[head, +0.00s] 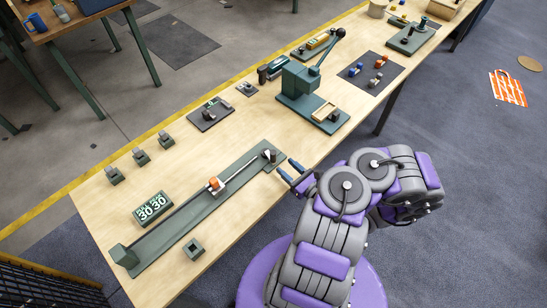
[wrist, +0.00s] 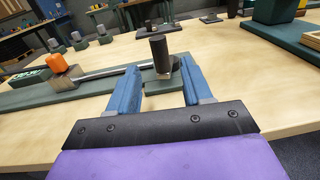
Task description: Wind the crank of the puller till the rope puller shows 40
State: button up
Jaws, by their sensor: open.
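The rope puller is a long green base (head: 190,222) lying along the table. An orange block (head: 215,184) sits on its rail and also shows in the wrist view (wrist: 56,62). At the base's right end is the crank, with an upright black handle (head: 271,155). My gripper (head: 284,166) is open and empty, just short of the handle. In the wrist view the black handle (wrist: 158,48) appears between the blue fingertips, a little beyond them, with no contact visible.
A green lever press (head: 305,85) stands farther along the table, right of the crank. Small grey blocks (head: 140,157) line the far edge.

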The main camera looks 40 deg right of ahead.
aim_at(273, 155)
jog(key=w+b, duration=0.2)
jog(key=w, duration=0.6)
jog(key=shift+w, duration=0.15)
jog(key=c, duration=0.9)
